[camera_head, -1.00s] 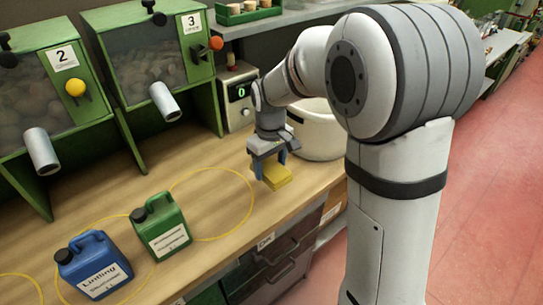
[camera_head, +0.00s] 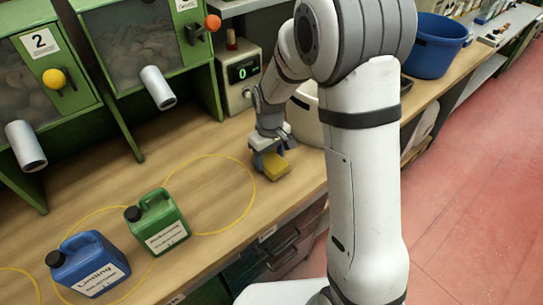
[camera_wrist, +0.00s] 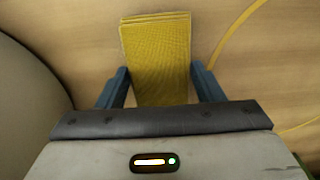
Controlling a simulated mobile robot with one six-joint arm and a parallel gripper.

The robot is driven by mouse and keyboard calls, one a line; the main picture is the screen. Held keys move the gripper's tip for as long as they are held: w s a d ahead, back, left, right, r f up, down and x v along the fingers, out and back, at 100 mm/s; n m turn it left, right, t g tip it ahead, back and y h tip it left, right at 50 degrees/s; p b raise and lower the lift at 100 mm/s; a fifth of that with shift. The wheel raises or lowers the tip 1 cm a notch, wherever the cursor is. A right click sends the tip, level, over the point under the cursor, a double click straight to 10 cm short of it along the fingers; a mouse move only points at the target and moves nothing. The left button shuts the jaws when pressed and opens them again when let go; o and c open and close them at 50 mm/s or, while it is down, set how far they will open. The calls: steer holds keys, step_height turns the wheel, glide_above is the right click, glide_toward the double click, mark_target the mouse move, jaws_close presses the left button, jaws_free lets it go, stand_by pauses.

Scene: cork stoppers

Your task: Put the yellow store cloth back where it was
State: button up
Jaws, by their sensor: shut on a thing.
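The yellow store cloth (camera_head: 277,170) is a small folded yellow pad with stacked layers, between the fingers of my gripper (camera_head: 268,158). In the wrist view the cloth (camera_wrist: 158,58) reaches out beyond the blue fingertips of my gripper (camera_wrist: 160,80), which close in on both of its sides. The cloth is low over the wooden bench (camera_head: 130,190), just right of a yellow ring line. I cannot tell whether it touches the wood.
A green canister (camera_head: 157,222) and a blue canister (camera_head: 88,264) stand on the bench at front left. A white round container (camera_head: 306,118) stands close behind my gripper. A counter box reading 0 (camera_head: 241,78) is behind. A blue tub (camera_head: 436,44) is farther right.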

mark_target(270, 159)
steer(key=shift+f, duration=0.35)
steer(key=shift+f, duration=0.2)
steer(key=o, duration=0.9)
step_height(270, 159, up, 12)
steer(key=s+d+r+m+t, duration=0.1)
steer(key=s+d+r+m, duration=0.1)
steer(key=s, duration=0.4)
steer(key=s+d+r+m+t, duration=0.1)
steer(key=s+d+r+m, duration=0.1)
steer(key=s+d, duration=0.3)
steer(key=s+d+r+m, duration=0.2)
steer(key=s+d, duration=0.1)
steer(key=s, duration=0.6)
steer(key=shift+d+r+m+t, duration=0.1)
steer(key=shift+d+m+t, duration=0.3)
